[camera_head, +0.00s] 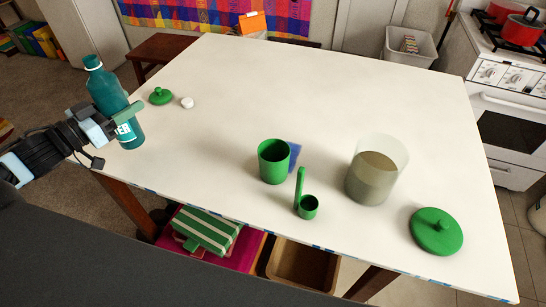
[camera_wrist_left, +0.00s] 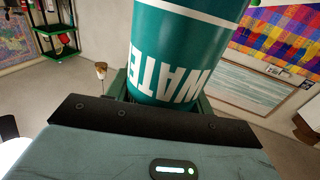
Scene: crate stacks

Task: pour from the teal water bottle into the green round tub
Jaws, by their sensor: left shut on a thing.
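The teal water bottle (camera_head: 105,88) is at the left end of the white table, roughly upright. My left gripper (camera_head: 122,114) is shut around its body; I cannot tell whether its base touches the table. In the left wrist view the bottle (camera_wrist_left: 180,50) fills the upper middle, with white lettering, between the fingers of my left gripper (camera_wrist_left: 160,95). A small white cap (camera_head: 187,102) lies on the table to the right of the bottle. The green round tub (camera_head: 272,166) stands upright near the table's middle, well apart from the bottle. My right gripper is not in view.
A green scoop (camera_head: 307,207) and a blue item (camera_head: 295,153) are close to the tub. A translucent container with grey-brown contents (camera_head: 375,175) stands to its right. Green lids lie at the right (camera_head: 436,232) and far left (camera_head: 160,97). The table's (camera_head: 300,85) back half is clear.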

